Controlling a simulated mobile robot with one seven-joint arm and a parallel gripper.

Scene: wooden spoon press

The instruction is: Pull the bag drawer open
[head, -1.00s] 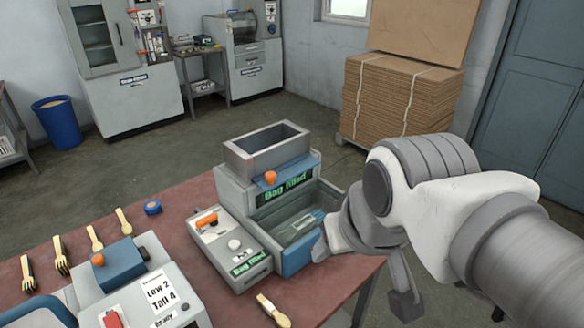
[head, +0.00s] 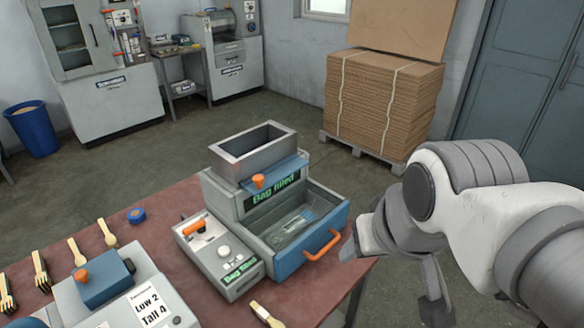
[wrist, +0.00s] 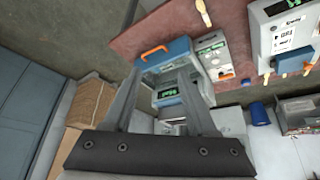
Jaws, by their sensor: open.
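The bag drawer (head: 283,257) is a blue-fronted tray with an orange handle (head: 322,245). The machine's green display reads "Bag filled". My gripper (head: 392,272) is to the right of the drawer front, apart from the handle. In the wrist view the gripper's two fingers (wrist: 158,95) are spread and empty, with the orange handle (wrist: 154,51) beyond them.
A control box with an orange lever (head: 217,257) sits left of the drawer. Wooden forks (head: 75,250) and a press (head: 103,290) are on the red table (head: 175,207). A cardboard stack (head: 385,100) stands behind on the floor.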

